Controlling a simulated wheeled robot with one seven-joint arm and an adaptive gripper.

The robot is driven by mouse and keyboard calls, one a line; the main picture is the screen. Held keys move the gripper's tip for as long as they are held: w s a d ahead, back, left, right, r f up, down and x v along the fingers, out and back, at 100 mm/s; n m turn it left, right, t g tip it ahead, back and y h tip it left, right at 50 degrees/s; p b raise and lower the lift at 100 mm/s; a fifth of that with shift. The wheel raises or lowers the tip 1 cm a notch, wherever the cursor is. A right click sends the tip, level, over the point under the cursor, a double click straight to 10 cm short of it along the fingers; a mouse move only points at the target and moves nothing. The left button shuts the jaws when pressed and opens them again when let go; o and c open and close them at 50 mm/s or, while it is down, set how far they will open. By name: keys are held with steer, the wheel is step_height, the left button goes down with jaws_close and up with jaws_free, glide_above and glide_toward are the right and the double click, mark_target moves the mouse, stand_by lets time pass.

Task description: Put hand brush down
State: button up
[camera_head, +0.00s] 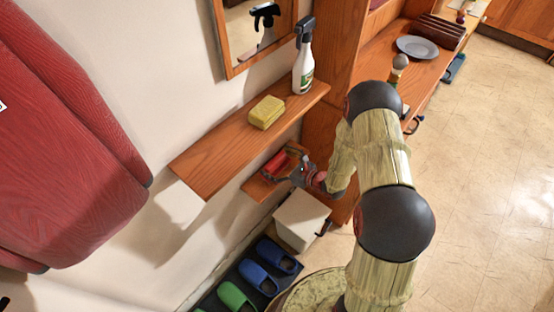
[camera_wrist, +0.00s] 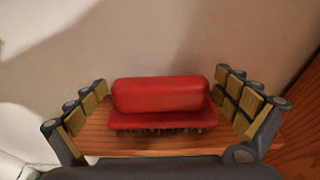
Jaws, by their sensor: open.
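The red hand brush (camera_wrist: 160,96) rests on a small wooden shelf (camera_wrist: 100,141), bristles down, in the wrist view. The brush also shows small on the lower shelf in the head view (camera_head: 275,163). My gripper (camera_wrist: 166,105) is open, with one finger on each side of the brush and visible gaps between fingers and brush. In the head view my gripper (camera_head: 298,171) reaches in at the lower shelf from the right. The underside of the brush is mostly hidden.
Above is a longer wooden shelf (camera_head: 220,140) with a yellow sponge (camera_head: 266,112) and a spray bottle (camera_head: 303,62). Below stand a white bin (camera_head: 300,221) and several slippers (camera_head: 258,276). A wooden cabinet side (camera_wrist: 300,130) is close on the right. A plate (camera_head: 417,47) lies on the bench behind.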

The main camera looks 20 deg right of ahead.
steer(key=shift+r, duration=0.1)
steer(key=shift+s+d+r+p, duration=0.1)
steer(key=shift+r+p, duration=0.15)
steer(key=shift+p, duration=0.05)
steer(key=p+v, duration=0.3)
steer(key=v, duration=0.8)
steer(key=shift+s+d, duration=0.15)
steer(key=shift+s, duration=0.15)
